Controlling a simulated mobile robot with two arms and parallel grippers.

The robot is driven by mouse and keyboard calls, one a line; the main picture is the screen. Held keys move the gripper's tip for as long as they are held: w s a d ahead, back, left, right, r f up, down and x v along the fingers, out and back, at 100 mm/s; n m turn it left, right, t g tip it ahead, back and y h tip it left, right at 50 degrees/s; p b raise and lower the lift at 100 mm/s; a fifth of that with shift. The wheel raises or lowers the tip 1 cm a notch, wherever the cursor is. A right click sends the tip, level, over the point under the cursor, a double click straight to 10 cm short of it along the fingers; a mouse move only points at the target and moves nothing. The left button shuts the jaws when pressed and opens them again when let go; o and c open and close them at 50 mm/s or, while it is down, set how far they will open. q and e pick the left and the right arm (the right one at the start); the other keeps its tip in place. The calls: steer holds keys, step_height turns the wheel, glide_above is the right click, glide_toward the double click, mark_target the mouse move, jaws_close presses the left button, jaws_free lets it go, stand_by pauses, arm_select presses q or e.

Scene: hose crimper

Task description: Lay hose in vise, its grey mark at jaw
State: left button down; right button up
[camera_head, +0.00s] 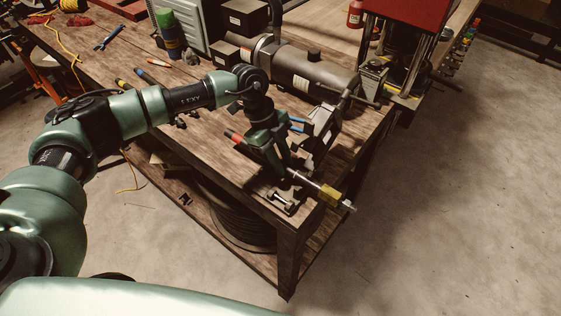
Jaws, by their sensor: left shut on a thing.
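My left gripper (280,163) is above the near corner of the wooden workbench and is shut on the hose. The hose's yellow section and metal end (331,194) stick out to the lower right, past the bench edge. A dark piece with a red end shows at the gripper's upper left; I cannot tell whether it belongs to the hose. The grey vise (322,128) stands just right of and behind the gripper. The gripper partly covers the vise, so the hose's relation to the jaws and its grey mark are unclear. My right gripper is out of view.
The wooden workbench (85,50) holds a large grey cylindrical machine (300,68), a green can (168,32) and loose tools. A red press (408,15) stands at the back right. A dark coil (235,222) lies on the lower shelf. The floor at right is clear.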

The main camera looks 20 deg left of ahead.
arm_select(q)
steer(key=shift+s+f, duration=0.25)
steer(key=shift+f, duration=0.25)
steer(key=shift+s+f, duration=0.25)
steer(key=shift+f, duration=0.2)
steer(key=c, duration=1.2)
jaws_free()
steer(key=shift+o, duration=0.2)
steer(key=r, duration=0.1)
steer(key=w+r+b, duration=0.1)
steer(key=w+a+r+b, duration=0.1)
steer(key=r, duration=0.1)
steer(key=shift+a, duration=0.1)
steer(key=v, duration=0.2)
steer(key=s+b+v, duration=0.1)
steer(key=v, duration=0.1)
steer(key=shift+a+r, duration=0.1)
steer(key=shift+r, duration=0.15)
steer(key=shift+r+b, duration=0.3)
steer(key=shift+w+r, duration=0.1)
steer(key=shift+w, duration=0.1)
